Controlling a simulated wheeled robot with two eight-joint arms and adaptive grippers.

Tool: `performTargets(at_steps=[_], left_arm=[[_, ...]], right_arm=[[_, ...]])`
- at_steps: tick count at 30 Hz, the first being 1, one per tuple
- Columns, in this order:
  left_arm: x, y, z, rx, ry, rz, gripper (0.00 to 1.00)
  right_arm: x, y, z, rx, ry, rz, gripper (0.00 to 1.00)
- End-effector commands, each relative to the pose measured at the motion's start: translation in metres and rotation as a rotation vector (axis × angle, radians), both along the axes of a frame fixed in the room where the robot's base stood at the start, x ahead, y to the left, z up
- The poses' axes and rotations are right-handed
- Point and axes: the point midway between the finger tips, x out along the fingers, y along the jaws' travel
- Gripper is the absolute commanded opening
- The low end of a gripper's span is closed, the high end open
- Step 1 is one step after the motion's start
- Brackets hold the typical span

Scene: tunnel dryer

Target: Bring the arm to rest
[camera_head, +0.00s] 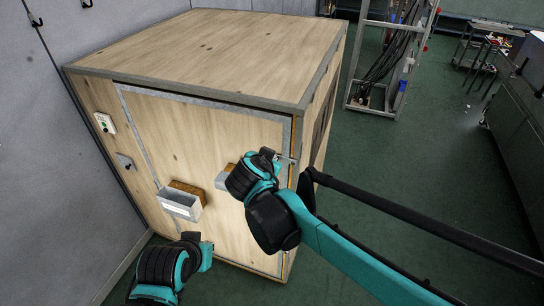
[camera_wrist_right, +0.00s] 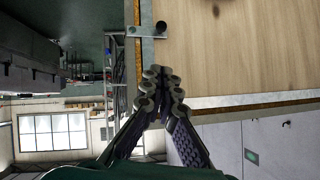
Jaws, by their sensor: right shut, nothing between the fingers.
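My right gripper (camera_head: 281,157) reaches in from the right and hangs in front of the wooden dryer's right front edge. In the right wrist view its fingers (camera_wrist_right: 162,75) are shut with nothing between them. A metal latch plate with a dark round knob (camera_wrist_right: 161,27) sits on the dryer's edge beyond the fingertips, apart from them in the picture. My left gripper (camera_head: 192,238) is low at the bottom left, in front of the dryer. Its fingers are too small and partly hidden to judge.
The wooden dryer (camera_head: 215,48) has a grey-framed front door (camera_head: 205,135) that looks closed. A grey box-like fitting (camera_head: 180,206) sticks out from it. A control box (camera_head: 105,123) is at its left. A rack with cables (camera_head: 390,60) stands behind right.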

Motion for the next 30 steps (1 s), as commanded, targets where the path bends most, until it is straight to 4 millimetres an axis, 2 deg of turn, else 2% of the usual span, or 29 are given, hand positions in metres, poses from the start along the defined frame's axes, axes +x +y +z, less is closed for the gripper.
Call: performTargets(at_steps=[14,17,20,23,24,27,30], left_arm=[[0.0,0.0,0.0,0.0,0.0,0.0,0.0],[0.0,0.0,-0.003,0.0,0.0,0.0,0.0],[0.0,0.0,-0.018,0.0,0.0,0.0,0.0],[0.0,0.0,-0.043,0.0,0.0,0.0,0.0],[0.0,0.0,-0.056,0.0,0.0,0.0,0.0],[0.0,0.0,-0.088,0.0,0.0,0.0,0.0],[0.0,0.0,-0.114,0.0,0.0,0.0,0.0]], right_arm=[[-0.001,0.0,0.001,0.0,0.0,0.0,0.0],[-0.003,-0.006,-0.003,-0.006,0.007,-0.001,0.0],[-0.014,-0.033,-0.021,-0.032,0.048,0.004,0.0],[-0.039,-0.082,-0.057,-0.075,0.127,0.025,0.0],[-0.054,-0.104,-0.076,-0.094,0.165,0.039,0.0],[-0.098,-0.152,-0.126,-0.129,0.257,0.097,0.0],[-0.14,-0.183,-0.173,-0.151,0.321,0.169,0.0]])
